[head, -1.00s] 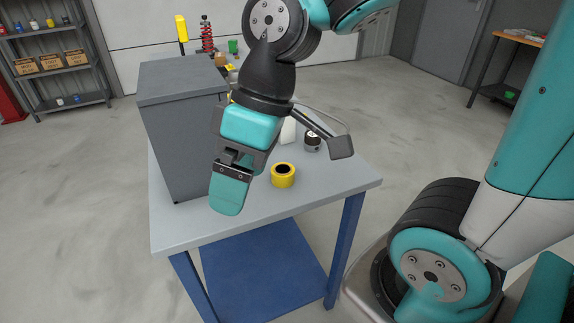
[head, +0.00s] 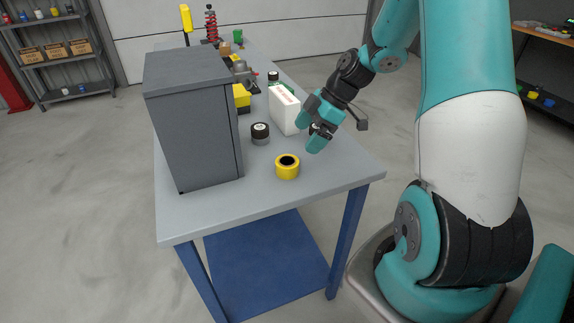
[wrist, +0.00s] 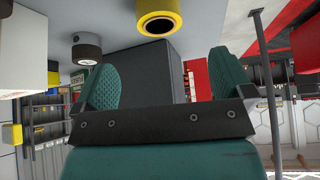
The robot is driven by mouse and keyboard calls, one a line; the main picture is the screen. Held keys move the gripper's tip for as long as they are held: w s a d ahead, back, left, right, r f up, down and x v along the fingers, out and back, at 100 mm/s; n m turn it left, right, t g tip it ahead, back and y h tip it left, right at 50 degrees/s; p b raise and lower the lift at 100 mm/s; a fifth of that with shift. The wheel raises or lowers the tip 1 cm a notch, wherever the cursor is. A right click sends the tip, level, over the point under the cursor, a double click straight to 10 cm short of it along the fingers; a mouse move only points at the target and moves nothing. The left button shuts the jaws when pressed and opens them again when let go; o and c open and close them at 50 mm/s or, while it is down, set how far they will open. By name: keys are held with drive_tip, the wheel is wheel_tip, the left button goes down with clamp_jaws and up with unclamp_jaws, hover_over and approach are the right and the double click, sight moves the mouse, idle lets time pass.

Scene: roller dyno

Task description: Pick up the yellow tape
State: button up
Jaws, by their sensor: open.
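The yellow tape (head: 287,174) is a roll with a dark core, lying flat on the grey bench top (head: 240,208) near its front edge. It also shows at the top of the wrist view (wrist: 151,7), beyond my fingers and partly cut off by the frame edge. My gripper (head: 309,132) is open and empty, above the right side of the bench, up and to the right of the tape in the head view. It is apart from the tape. In the wrist view the two teal fingers (wrist: 162,82) stand wide apart with nothing between them.
A tall grey cabinet (head: 195,135) stands on the bench left of the tape. A black and grey roll (head: 260,138) sits just behind the tape, and a white container (head: 283,112) stands farther back, close to my gripper. The bench top in front of the tape is clear.

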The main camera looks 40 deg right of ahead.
sight(287, 162)
drive_tip(key=p+x, duration=0.1)
drive_tip(key=x, duration=0.9)
drive_tip(key=shift+f+p, duration=0.15)
drive_tip(key=shift+p, duration=0.25)
drive_tip(key=c, duration=1)
